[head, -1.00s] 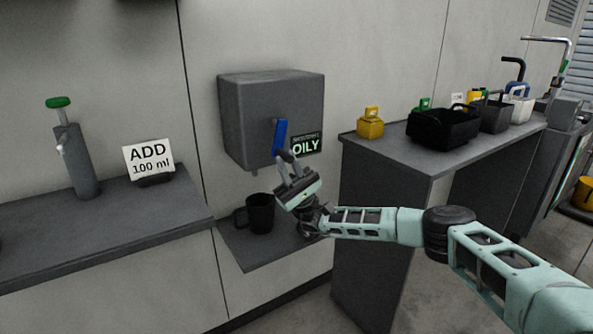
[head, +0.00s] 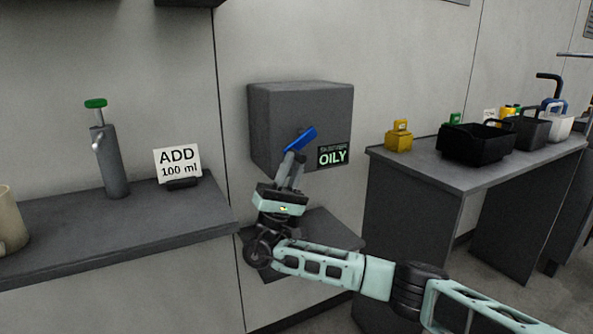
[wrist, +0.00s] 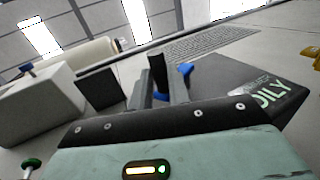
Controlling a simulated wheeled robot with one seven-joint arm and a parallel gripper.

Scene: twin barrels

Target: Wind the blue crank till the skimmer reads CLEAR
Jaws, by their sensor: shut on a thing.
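The skimmer is a dark grey box (head: 268,125) on the wall, and its small screen (head: 333,155) reads OILY in green. The blue crank (head: 300,139) on its front is tilted, its upper end toward the right. My gripper (head: 291,158) is at the crank's lower left end, shut on its handle; the fingers mostly hide the grip. In the wrist view, a blue part of the crank (wrist: 185,69) shows behind and beside the fingers, and the OILY screen (wrist: 271,94) is at the right.
A shelf below the box (head: 335,236) lies behind my arm. At left, a bench (head: 60,240) bears a green-topped pump (head: 112,160), an ADD 100 ml sign (head: 178,163) and a beige mug (head: 10,222). At right, a table (head: 420,168) holds a yellow weight (head: 398,137) and black bin (head: 470,145).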

